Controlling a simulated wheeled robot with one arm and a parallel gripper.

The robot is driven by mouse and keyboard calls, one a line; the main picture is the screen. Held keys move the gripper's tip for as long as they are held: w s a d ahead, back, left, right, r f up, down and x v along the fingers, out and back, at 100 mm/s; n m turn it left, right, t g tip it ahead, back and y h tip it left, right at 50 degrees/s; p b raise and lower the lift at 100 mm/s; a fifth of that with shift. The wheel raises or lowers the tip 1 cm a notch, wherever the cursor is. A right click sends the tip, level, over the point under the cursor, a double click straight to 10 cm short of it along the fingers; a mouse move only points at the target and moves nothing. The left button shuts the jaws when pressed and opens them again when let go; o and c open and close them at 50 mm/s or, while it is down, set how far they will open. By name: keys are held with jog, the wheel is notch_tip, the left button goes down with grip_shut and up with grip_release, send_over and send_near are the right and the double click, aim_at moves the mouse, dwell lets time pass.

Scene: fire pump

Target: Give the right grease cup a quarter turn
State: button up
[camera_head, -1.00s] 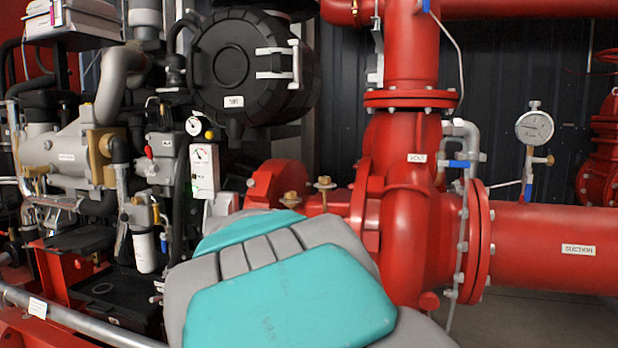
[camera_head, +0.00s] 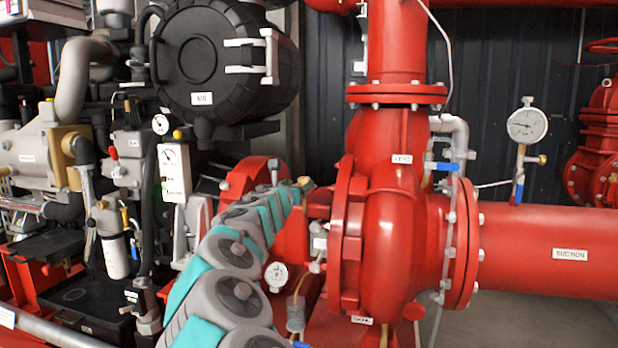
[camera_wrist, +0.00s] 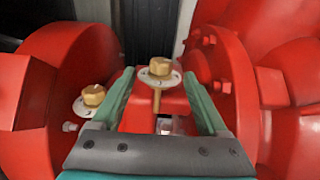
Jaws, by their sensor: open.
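In the wrist view the right grease cup (camera_wrist: 160,67), a brass hex cap on a pale round disc with a brass stem below, stands upright on the red housing. My gripper (camera_wrist: 158,74) is open, with one green finger on each side of this cup. Gaps show between the cup and both fingers, so they appear apart from it. The left grease cup (camera_wrist: 93,96), also brass on a pale disc, is outside the left finger. In the head view my arm reaches toward the pump, and the gripper and cups cannot be made out clearly there.
The red pump casing (camera_head: 398,215) with its bolted flange stands close on the right. A red rounded housing (camera_wrist: 65,75) is on the left. A small gauge (camera_head: 276,275) sits beside my arm. The engine, with a black drum (camera_head: 215,65), fills the left side.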

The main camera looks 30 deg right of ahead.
aim_at(303, 180)
jog(key=shift+p+x, duration=0.45)
jog(key=shift+x, duration=3.15)
grip_shut()
